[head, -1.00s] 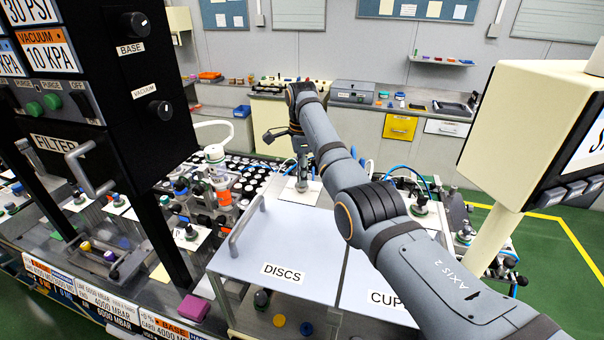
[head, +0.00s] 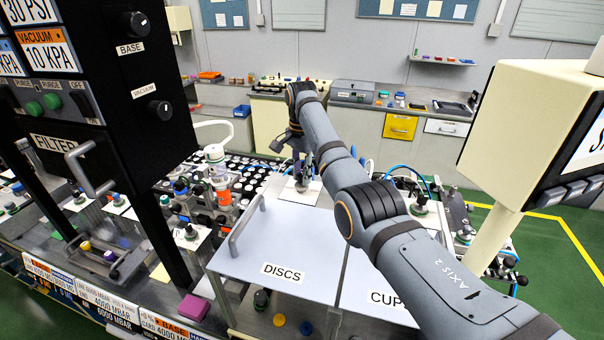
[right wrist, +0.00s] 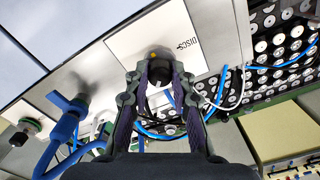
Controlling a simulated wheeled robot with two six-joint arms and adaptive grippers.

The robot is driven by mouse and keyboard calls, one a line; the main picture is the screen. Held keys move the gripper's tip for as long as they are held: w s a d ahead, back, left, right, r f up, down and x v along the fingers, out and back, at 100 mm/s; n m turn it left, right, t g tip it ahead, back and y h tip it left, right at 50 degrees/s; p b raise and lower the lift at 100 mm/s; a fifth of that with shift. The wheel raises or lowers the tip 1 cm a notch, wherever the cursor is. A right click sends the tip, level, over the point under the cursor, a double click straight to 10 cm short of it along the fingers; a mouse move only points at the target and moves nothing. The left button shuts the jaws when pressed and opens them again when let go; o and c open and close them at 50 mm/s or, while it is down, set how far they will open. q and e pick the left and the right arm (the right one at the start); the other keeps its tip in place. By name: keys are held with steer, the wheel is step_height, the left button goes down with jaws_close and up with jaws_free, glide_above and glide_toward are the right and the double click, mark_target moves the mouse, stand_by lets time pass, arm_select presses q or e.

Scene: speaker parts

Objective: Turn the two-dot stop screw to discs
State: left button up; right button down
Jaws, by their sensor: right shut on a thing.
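The stop screw (right wrist: 158,76) shows in the right wrist view as a dark, round knob on a white plate (right wrist: 192,32). The plate bears the word DISCS, and a small yellow dot shows at the knob's edge. My right gripper (right wrist: 160,84) is shut on the knob, with one finger on each side. In the head view my right gripper (head: 301,181) points down over the white plate (head: 299,194), behind the lidded bins. The knob is hidden there by the gripper, and I cannot make out two dots. My left gripper is in neither current view.
The pale DISCS lid (head: 275,250) with its handle lies in front, beside the CUPS lid (head: 365,297). A black panel (head: 130,110) rises at left and a cream box (head: 530,135) at right. Blue hoses (right wrist: 62,130) run near the gripper.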

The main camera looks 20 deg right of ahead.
steer(key=n, duration=0.7)
steer(key=shift+w+r, duration=0.1)
steer(key=shift+r, duration=0.15)
steer(key=n, duration=0.7)
steer(key=shift+n, duration=0.3)
steer(key=n, duration=0.6)
steer(key=shift+a, duration=0.1)
steer(key=n, duration=0.5)
steer(key=shift+r+n, duration=0.1)
steer(key=shift+n, duration=0.3)
